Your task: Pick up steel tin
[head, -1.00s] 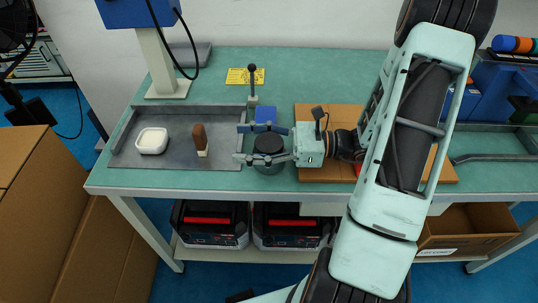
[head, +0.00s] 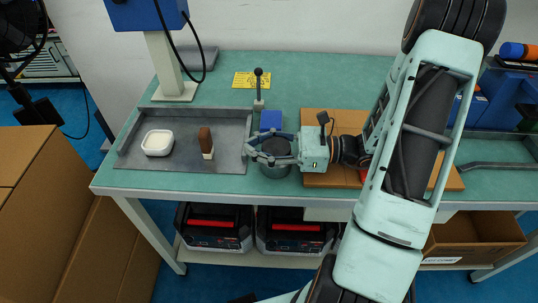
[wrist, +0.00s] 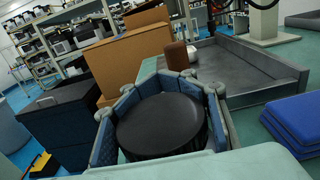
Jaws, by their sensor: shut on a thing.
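The steel tin (head: 275,164) is a dark grey round tin at the front of the green bench, just right of the grey tray. In the wrist view its flat dark lid (wrist: 161,124) fills the space between the finger pads. My gripper (head: 262,148) reaches in from the right, and its two jointed fingers curve around the tin and are shut on it. The tin looks upright. The head view does not show clearly whether its base touches the bench.
A grey metal tray (head: 180,127) holds a white dish (head: 157,143) and a brown-handled brush (head: 206,143). A brown board (head: 330,122) lies under my wrist. A yellow label (head: 252,80) lies further back.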

